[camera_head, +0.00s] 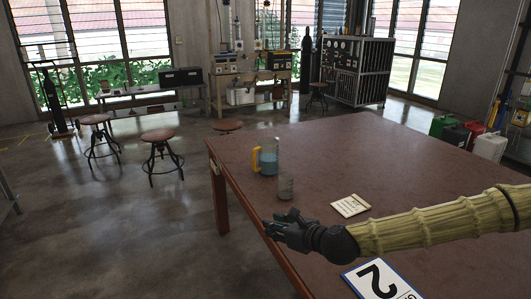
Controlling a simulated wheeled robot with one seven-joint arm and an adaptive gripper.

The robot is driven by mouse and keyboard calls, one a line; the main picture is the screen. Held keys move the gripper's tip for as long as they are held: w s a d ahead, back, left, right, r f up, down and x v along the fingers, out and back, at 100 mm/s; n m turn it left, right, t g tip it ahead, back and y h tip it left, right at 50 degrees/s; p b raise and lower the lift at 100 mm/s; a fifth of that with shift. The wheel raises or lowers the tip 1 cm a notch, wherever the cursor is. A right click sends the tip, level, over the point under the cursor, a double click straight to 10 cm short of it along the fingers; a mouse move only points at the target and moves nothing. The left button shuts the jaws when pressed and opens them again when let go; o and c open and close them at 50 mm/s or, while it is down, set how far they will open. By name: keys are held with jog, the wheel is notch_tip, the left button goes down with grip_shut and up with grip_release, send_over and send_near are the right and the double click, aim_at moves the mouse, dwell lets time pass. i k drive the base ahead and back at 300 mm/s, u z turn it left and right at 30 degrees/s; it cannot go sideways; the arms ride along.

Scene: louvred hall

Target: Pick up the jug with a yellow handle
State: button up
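The jug (270,158) is bluish and see-through, with a yellow handle (256,160) on its left side. It stands upright on the brown table (330,150), near the table's left edge. My gripper (272,224) is nearer the camera than the jug, at the table's near left edge. It points left and is apart from the jug. The fingers are dark and small, and I cannot tell whether they are open or shut. No object shows clearly between them.
A clear glass (286,187) stands on the table between the jug and my gripper. A cream notepad (350,205) lies to the right. Stools (161,138) stand beyond the table's left side. The table's far right is clear.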

aim_at(268, 148)
jog(key=i, duration=1.35)
